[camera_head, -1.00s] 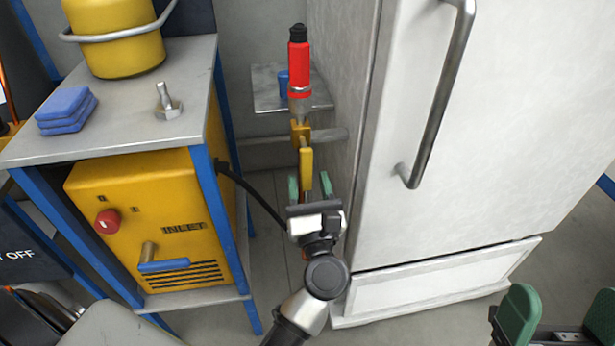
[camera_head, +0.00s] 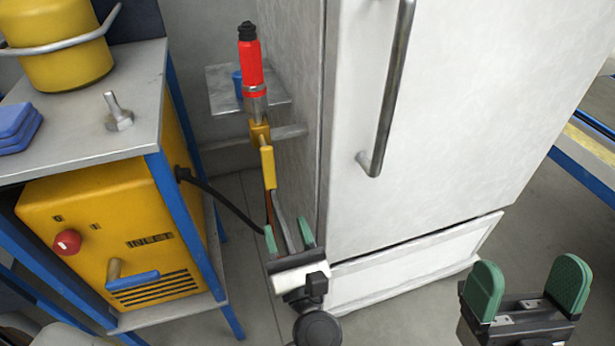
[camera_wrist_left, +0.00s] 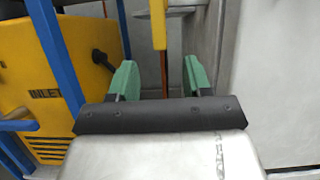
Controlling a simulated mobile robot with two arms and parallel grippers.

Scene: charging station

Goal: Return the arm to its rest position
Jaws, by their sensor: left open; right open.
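My left gripper (camera_head: 288,239) is open, with its green fingertips apart, in front of the gap between the yellow machine and the white cabinet. In the left wrist view its two fingers (camera_wrist_left: 158,78) stand apart with nothing held between them. A yellow handle (camera_head: 267,167) hangs below a red and black bottle-like piece (camera_head: 250,65) beyond the fingertips. The handle also shows in the left wrist view (camera_wrist_left: 158,22), apart from the fingers. My right gripper (camera_head: 526,290) is open and empty at the lower right, over the floor.
A yellow machine (camera_head: 60,205) with a red knob and black cable sits in a blue-framed stand (camera_head: 75,145) at left. A white cabinet (camera_head: 440,130) with a long metal handle (camera_head: 390,90) stands close to my left gripper. Floor (camera_head: 420,315) is open at lower right.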

